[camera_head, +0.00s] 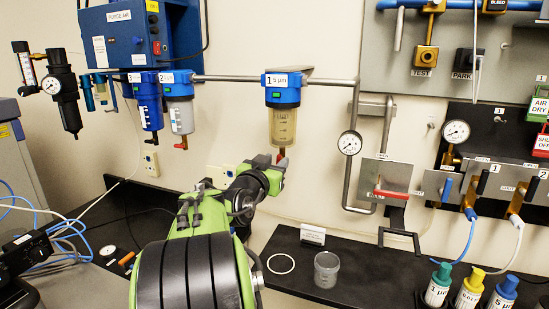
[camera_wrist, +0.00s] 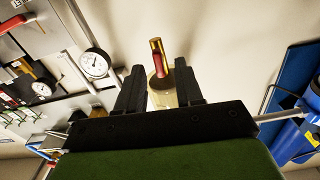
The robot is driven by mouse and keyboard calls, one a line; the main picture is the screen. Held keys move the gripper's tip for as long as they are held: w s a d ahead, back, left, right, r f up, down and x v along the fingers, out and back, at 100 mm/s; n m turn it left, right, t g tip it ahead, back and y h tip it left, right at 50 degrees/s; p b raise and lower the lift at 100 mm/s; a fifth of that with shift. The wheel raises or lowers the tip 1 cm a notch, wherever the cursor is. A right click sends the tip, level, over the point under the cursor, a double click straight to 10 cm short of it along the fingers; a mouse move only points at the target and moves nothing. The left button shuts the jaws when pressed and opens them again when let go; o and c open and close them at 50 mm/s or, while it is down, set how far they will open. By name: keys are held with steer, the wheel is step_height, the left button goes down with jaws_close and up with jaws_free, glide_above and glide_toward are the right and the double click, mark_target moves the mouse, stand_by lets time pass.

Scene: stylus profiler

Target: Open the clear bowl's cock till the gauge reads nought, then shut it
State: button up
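The clear bowl (camera_head: 283,127) hangs upright under a blue head labelled "1 5 µm" on the wall pipe. Its red cock (camera_head: 281,156) is at the bowl's bottom, partly behind my arm. In the wrist view, the cock's red lever and brass stem (camera_wrist: 158,60) show between and beyond my fingertips, with the yellowish bowl (camera_wrist: 162,97) behind. My gripper (camera_wrist: 160,78) is open, with a gap between its fingers; I cannot tell whether either finger touches the cock. The gauge (camera_head: 350,143) is on the pipe to the right, also in the wrist view (camera_wrist: 95,64); its reading is too small to tell.
Two other bowls, blue (camera_head: 148,104) and pale (camera_head: 181,115), hang to the left. A red-handled valve plate (camera_head: 386,176) is right of the gauge. A clear cup (camera_head: 327,270) and a white ring (camera_head: 281,264) are on the black bench (camera_head: 365,275) below.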

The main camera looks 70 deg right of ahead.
steer(key=shift+s+d, duration=0.1)
steer(key=shift+d, duration=0.3)
steer(key=shift+a, duration=0.1)
jaws_close()
